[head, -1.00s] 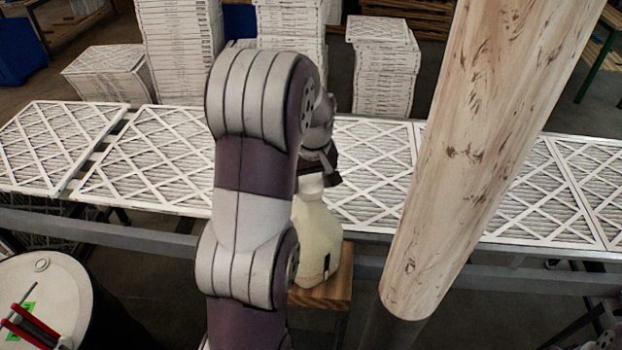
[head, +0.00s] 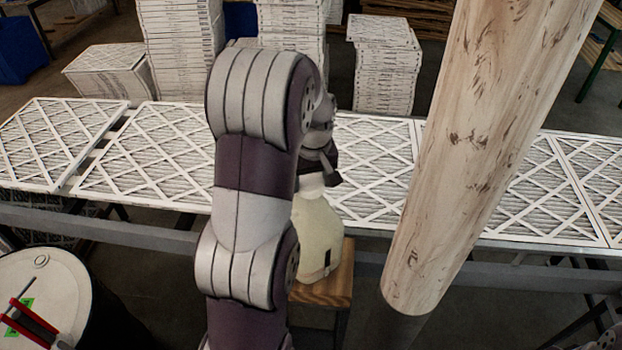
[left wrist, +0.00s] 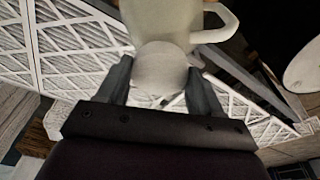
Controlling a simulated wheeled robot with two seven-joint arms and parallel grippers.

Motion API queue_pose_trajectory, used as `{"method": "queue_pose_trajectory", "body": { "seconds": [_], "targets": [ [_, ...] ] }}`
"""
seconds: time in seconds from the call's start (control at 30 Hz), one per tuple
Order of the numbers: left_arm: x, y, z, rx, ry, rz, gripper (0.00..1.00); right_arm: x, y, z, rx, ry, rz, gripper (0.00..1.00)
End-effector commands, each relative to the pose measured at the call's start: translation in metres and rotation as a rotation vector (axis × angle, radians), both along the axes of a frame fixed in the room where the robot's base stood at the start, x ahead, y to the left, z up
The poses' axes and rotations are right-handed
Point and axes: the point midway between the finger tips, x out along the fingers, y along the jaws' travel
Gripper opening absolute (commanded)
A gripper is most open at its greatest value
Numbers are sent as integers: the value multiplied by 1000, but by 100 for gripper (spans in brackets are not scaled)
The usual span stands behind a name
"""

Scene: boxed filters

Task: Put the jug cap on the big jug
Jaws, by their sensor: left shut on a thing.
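The big jug (head: 318,235) is cream-coloured and stands upright on a small wooden stool, partly hidden behind my left arm in the head view. It also shows in the left wrist view (left wrist: 160,18), with its handle at the right. My left gripper (head: 325,172) is above the jug's top. In the left wrist view its two fingers (left wrist: 158,82) are shut on the white jug cap (left wrist: 160,66), one on each side. The cap (head: 311,184) is at the jug's mouth; I cannot tell whether it is seated. My right gripper is not in view.
The wooden stool (head: 335,285) stands before a long conveyor (head: 150,225) carrying flat white filters (head: 150,165). A thick wood-patterned column (head: 480,150) slants down right of the jug. A white-topped drum (head: 60,285) is at the lower left. Filter stacks (head: 383,75) stand behind.

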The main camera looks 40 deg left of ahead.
Motion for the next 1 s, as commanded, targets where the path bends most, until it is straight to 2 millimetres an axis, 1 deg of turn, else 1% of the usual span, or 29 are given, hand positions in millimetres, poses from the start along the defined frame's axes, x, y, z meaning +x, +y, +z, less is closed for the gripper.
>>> {"method": "queue_pose_trajectory", "body": {
  "seconds": [0.03,0.07,0.1,0.33,0.37,0.6,0.7,1.0],
  "targets": [
    [-4,-2,-7,-9,20,2,22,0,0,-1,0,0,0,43],
    [-5,-2,-7,-9,20,1,23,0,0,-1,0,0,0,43],
    [-5,-2,-7,-10,21,1,16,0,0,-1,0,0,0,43],
    [-6,-3,-11,-11,26,2,16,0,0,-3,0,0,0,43],
    [-6,-3,-12,-12,26,2,10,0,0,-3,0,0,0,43],
    [-8,-3,-22,-14,29,2,12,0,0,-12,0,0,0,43],
    [-9,-3,-25,-14,29,2,11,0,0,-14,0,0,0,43],
    [-9,-3,-24,-12,29,1,10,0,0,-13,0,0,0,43]
  ]
}}
